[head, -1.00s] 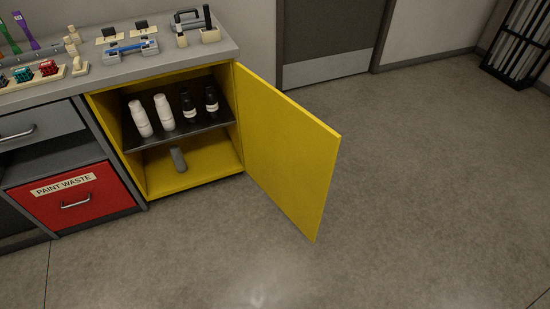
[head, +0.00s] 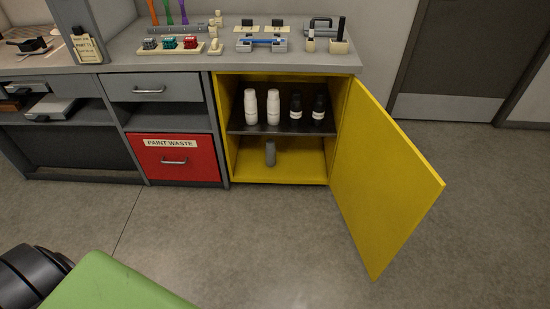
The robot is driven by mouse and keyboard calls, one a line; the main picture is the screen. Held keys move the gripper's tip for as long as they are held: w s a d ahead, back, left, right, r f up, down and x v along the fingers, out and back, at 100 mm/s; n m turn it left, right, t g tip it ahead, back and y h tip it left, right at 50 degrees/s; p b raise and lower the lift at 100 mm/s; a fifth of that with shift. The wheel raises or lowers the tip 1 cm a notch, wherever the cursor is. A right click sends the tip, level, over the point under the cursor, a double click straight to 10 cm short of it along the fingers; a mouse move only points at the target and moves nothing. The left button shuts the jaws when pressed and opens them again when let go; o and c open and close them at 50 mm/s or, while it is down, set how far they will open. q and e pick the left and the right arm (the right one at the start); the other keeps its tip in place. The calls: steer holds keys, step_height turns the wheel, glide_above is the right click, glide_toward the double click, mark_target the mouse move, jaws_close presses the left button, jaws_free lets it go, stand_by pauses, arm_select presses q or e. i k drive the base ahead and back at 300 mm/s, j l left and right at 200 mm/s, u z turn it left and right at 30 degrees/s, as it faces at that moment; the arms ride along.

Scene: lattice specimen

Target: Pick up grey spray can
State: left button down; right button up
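The grey spray can (head: 270,152) stands upright on the floor of the open yellow cabinet (head: 300,176), below the dark shelf (head: 285,128). It is near the middle of the lower compartment, and nothing touches it. Neither of my grippers shows in the head view. A green part and a dark rounded part of my own body show at the bottom left, well apart from the can.
The yellow cabinet door (head: 385,180) swings out to the right. Two white bottles (head: 250,105) and two dark bottles (head: 318,110) stand on the shelf above the can. A red paint waste drawer (head: 178,160) is left of the cabinet. The floor in front is clear.

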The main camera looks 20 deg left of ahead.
mark_target(270, 154)
steer(key=i+j+z, duration=0.15)
steer(key=i+j, duration=0.55)
steer(key=i, duration=0.05)
